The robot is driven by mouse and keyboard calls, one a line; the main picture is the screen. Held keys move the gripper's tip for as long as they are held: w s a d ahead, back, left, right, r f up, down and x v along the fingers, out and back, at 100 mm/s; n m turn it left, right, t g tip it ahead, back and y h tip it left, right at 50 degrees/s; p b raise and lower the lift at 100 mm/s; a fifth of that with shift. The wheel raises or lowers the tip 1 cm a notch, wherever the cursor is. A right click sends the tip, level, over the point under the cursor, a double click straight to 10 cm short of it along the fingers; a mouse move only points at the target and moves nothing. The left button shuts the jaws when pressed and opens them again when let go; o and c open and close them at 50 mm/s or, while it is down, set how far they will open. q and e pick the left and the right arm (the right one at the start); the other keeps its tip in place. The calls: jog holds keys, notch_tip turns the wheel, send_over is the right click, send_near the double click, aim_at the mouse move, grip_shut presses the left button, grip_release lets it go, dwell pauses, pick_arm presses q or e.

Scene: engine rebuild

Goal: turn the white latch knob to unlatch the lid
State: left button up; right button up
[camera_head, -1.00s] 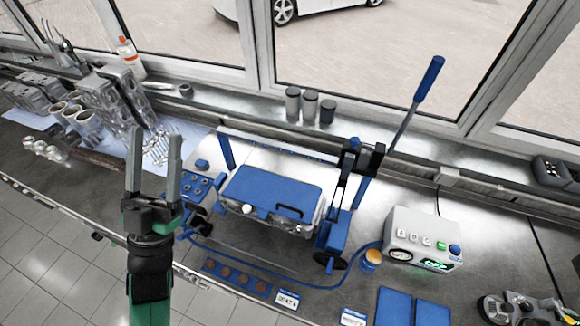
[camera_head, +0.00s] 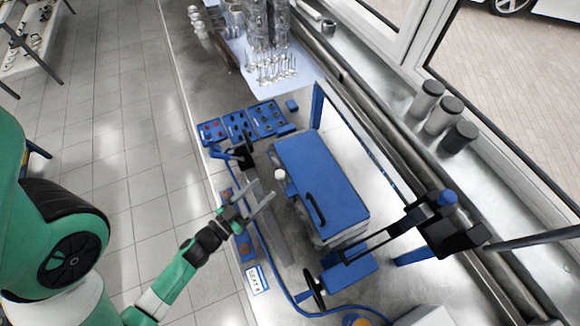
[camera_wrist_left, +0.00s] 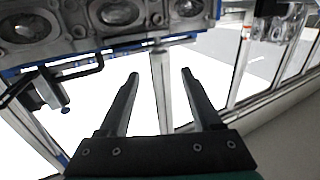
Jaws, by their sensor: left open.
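The white latch knob (camera_head: 280,175) is on the near side of the box with the blue lid (camera_head: 325,180). The lid lies flat and looks shut, with a black handle (camera_head: 313,208) on it. My left gripper (camera_head: 265,189) is open and empty, beside the knob, with its fingers toward the box and apart from the knob. My right gripper is not in view.
A lever press (camera_head: 440,225) with a blue base stands at the box's lower right. Blue trays (camera_head: 240,125) of small parts lie above left. Dark-lidded canisters (camera_head: 442,114) stand by the window. A label card (camera_head: 257,280) lies at the bench's near edge.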

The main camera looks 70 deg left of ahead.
aim_at(287, 171)
pick_arm(q)
jog(key=b+x, duration=0.1)
jog(key=x, duration=1)
jog(key=shift+w+a, duration=0.1)
jog(key=shift+w, duration=0.15)
grip_shut()
